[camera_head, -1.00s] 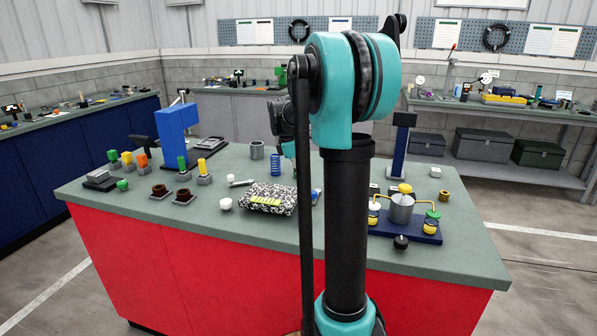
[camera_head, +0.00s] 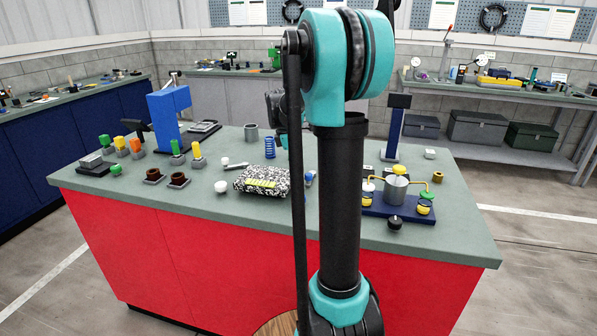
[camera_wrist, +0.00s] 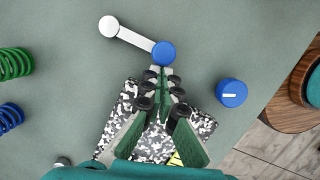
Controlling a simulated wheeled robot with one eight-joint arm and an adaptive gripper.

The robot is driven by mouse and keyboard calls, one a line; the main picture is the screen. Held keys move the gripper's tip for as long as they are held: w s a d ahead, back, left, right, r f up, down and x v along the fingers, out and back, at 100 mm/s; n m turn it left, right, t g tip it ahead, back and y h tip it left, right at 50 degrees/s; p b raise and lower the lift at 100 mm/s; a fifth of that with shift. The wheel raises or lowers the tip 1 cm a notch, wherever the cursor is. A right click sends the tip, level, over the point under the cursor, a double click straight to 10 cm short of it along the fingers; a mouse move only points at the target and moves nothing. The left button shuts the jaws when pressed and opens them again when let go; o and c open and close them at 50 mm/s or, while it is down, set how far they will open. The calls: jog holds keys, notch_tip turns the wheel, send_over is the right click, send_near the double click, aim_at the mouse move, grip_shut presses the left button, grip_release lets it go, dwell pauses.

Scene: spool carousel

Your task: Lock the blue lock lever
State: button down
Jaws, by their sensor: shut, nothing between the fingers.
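In the wrist view, a pale grey lever arm runs from a white round end at upper left to a round blue cap (camera_wrist: 163,53); I take this as the blue lock lever. My gripper (camera_wrist: 163,72) is shut with nothing held. Its green fingertips meet just below the blue cap in the picture; I cannot tell whether they touch it. A separate blue knob with a white line (camera_wrist: 231,92) stands to the right, apart from the gripper.
A black-and-white speckled box (camera_head: 262,181) lies close by, partly under my fingers in the wrist view. A blue spring (camera_head: 270,147) stands behind it. A blue-based fixture with a grey pot (camera_head: 396,188) stands right of my arm. The table edge is near the blue knob.

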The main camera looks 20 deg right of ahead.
jog(key=shift+s+d, duration=0.15)
jog(key=shift+s, duration=0.05)
jog(key=s+d+n, duration=0.1)
jog(key=n, duration=0.1)
jog(key=s+d+n, duration=0.1)
jog(key=n, duration=0.1)
jog(key=shift+d+t, duration=0.15)
jog(key=shift+t, duration=0.25)
jog(key=d+n, duration=0.1)
jog(key=s+d+n+t, duration=0.1)
jog(key=n, duration=0.1)
jog(key=shift+d+n, duration=0.25)
jog(key=shift+n, duration=0.05)
jog(key=shift+d+n, duration=0.5)
jog(key=shift+d, duration=1)
